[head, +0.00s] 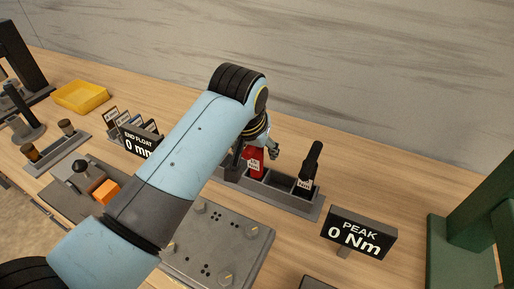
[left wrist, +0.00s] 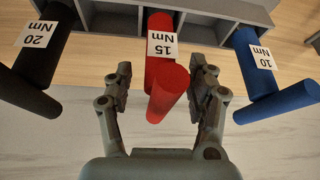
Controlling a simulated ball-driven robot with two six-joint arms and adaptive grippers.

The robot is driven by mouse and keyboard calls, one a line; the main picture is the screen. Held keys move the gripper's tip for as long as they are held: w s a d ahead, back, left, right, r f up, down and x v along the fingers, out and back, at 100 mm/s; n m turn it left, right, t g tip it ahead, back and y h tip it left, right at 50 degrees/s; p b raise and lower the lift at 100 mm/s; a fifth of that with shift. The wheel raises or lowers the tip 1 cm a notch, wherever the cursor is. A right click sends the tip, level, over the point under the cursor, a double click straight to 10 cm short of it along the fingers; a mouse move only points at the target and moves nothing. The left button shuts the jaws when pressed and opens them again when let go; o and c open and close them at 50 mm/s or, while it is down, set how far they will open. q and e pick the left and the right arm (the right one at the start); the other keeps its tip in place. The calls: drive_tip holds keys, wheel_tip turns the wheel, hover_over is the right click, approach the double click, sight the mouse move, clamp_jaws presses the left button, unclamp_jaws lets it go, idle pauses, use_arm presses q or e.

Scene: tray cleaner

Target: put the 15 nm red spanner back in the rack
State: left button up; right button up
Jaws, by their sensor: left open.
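The red 15 Nm spanner (head: 256,160) stands upright at the grey rack (head: 312,208), partly hidden by my left arm in the head view. In the left wrist view, the red spanner (left wrist: 165,85) lies between the two fingers of my left gripper (left wrist: 162,88). The fingers are apart, with a gap on each side of the handle. The left gripper (head: 262,148) is partly hidden behind its own arm in the head view. I cannot tell how deep the red spanner sits in its slot. My right gripper is not in view.
A black 20 Nm spanner (left wrist: 38,45) and a blue 10 Nm spanner (left wrist: 268,75) stand on either side of the red one. A "PEAK 0 Nm" display (head: 359,232) and a green frame (head: 460,245) are at the right. A metal plate (head: 235,240) lies in front.

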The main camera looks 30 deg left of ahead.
sight(252, 148)
use_arm(q)
drive_tip(key=v, duration=0.7)
drive_tip(key=shift+f, duration=0.1)
